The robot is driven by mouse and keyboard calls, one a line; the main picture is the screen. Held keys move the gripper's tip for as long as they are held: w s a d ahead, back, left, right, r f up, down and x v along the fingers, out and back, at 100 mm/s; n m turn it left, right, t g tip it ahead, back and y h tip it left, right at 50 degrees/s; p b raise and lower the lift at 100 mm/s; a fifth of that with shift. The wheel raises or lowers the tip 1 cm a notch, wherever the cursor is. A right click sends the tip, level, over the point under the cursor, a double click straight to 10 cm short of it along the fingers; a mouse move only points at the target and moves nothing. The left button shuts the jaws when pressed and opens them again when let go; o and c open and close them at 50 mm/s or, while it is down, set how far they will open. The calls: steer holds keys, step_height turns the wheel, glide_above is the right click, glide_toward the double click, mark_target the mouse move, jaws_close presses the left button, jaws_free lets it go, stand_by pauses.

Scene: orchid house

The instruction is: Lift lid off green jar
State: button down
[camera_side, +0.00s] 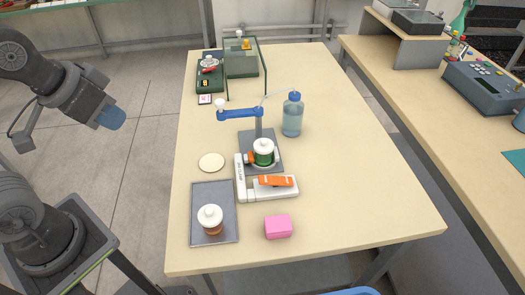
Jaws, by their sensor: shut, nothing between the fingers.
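The green jar (263,158) stands upright on a grey base plate in the middle of the table. Its white knobbed lid (263,146) sits on top of it. An orange part (250,156) is at the jar's left side; I cannot tell whether it grips the jar. My gripper (115,120), with a blue end, hangs off the table's left edge, well away from the jar. It is shut and empty.
A blue arm on a post (238,114) stands behind the jar, near a blue bottle (292,117). A white frame with an orange block (276,181) lies in front. A cream disc (211,162) and a pink block (278,227) lie nearby.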

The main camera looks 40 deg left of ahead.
steer(key=shift+c, duration=1.1)
jaws_free()
